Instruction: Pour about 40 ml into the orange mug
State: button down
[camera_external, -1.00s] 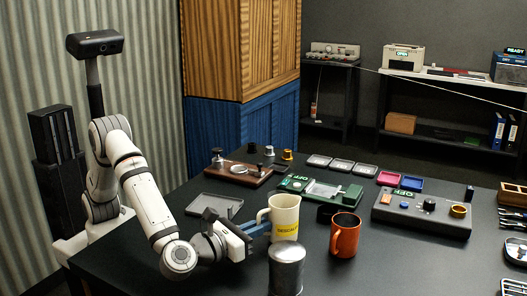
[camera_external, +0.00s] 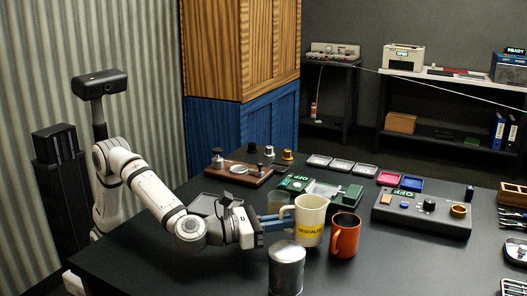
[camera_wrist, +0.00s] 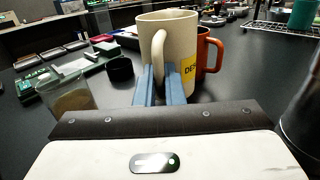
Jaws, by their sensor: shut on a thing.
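A cream jug with a yellow DESCALER label (camera_external: 312,222) stands upright in the external view; it fills the upper middle of the wrist view (camera_wrist: 170,40). My gripper (camera_external: 284,222) is shut on its handle, its blue fingers on either side of the handle in the wrist view (camera_wrist: 161,82). I cannot tell whether the jug's base touches the table. The orange mug (camera_external: 345,238) is upright on the table, just right of the jug; it is partly hidden behind the jug in the wrist view (camera_wrist: 208,50). The inside of the mug and the jug's contents are hidden.
A grey metal canister (camera_external: 286,270) stands in front of the jug. A clear cup with brownish contents (camera_wrist: 70,92) is at left in the wrist view. A green device (camera_external: 340,192) and a grey control box (camera_external: 420,212) lie behind. Table right of the mug is clear.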

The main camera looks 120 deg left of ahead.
jog(key=b, duration=0.2)
jog(key=m+t+h+b, duration=0.1)
jog(key=b, duration=0.1)
jog(key=shift+s+a+r+t+h, duration=0.1)
jog(key=shift+a+r+t+h, duration=0.2)
jog(key=shift+a, duration=0.1)
jog(key=b, duration=0.1)
jog(key=m+h+b, duration=0.1)
jog(key=b, duration=0.1)
jog(key=shift+s+a+r+t, duration=0.2)
jog(key=shift+s+r+t, duration=0.1)
jog(key=shift+r, duration=0.1)
jog(key=shift+s+a+f+m+t+h+b, duration=0.2)
jog(key=shift+s+f+m+h+b, duration=0.35)
jog(key=shift+b, duration=0.75)
jog(key=shift+s+a+f+m+t+h+b, duration=0.1)
jog(key=shift+s+f+m+t+h+b, duration=0.35)
jog(key=shift+b, duration=0.85)
